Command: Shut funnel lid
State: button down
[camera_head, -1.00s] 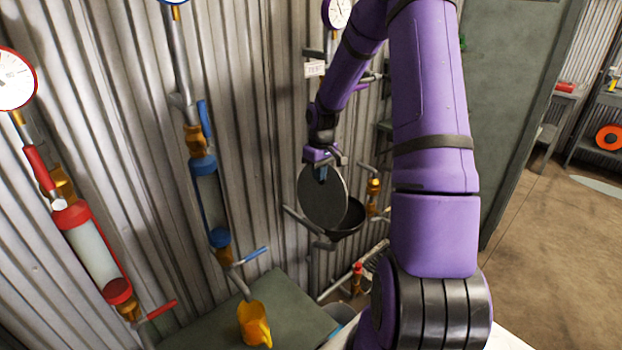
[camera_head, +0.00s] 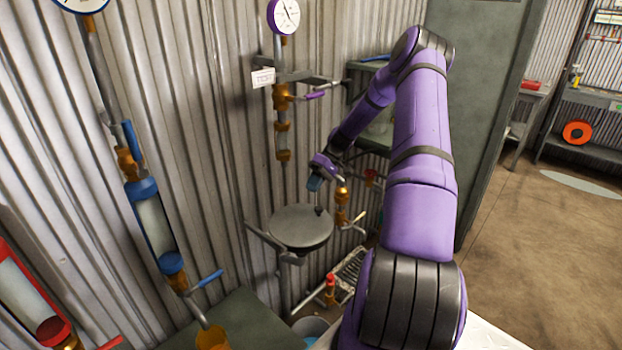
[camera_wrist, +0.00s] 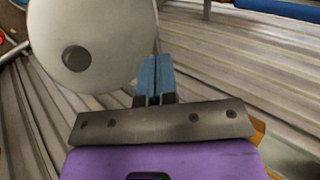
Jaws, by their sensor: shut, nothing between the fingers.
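The funnel lid (camera_head: 301,227) is a round grey disc lying flat over the funnel on its wall bracket in the head view. The funnel bowl under it is almost wholly hidden. In the wrist view the lid (camera_wrist: 95,40) is a pale disc with a dark round knob (camera_wrist: 76,58). My gripper (camera_head: 314,186) is above the lid's far right edge, apart from it in the head view. Its blue fingers (camera_wrist: 154,80) are together with nothing between them, beside the lid's edge in the wrist view.
A purple-handled gauge pipe (camera_head: 283,120) stands on the corrugated wall behind the lid. A brass valve (camera_head: 342,205) is close to the right of my gripper. A blue-capped sight tube (camera_head: 152,225) and an orange cup (camera_head: 212,338) are at left.

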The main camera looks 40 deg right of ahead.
aim_at(319, 208)
jog(key=d+f+y, duration=0.1)
jog(key=f, duration=0.1)
jog(key=d+f+y, duration=0.3)
jog(key=f, duration=0.2)
jog(key=shift+d, duration=0.35)
jog(key=shift+d+f+y, duration=0.15)
jog(key=shift+d+f, duration=0.1)
jog(key=shift+f, duration=0.35)
jog(key=shift+d+f+y, duration=0.15)
jog(key=shift+d+f, duration=0.05)
jog(key=shift+f, duration=0.6)
jog(key=shift+f, duration=0.15)
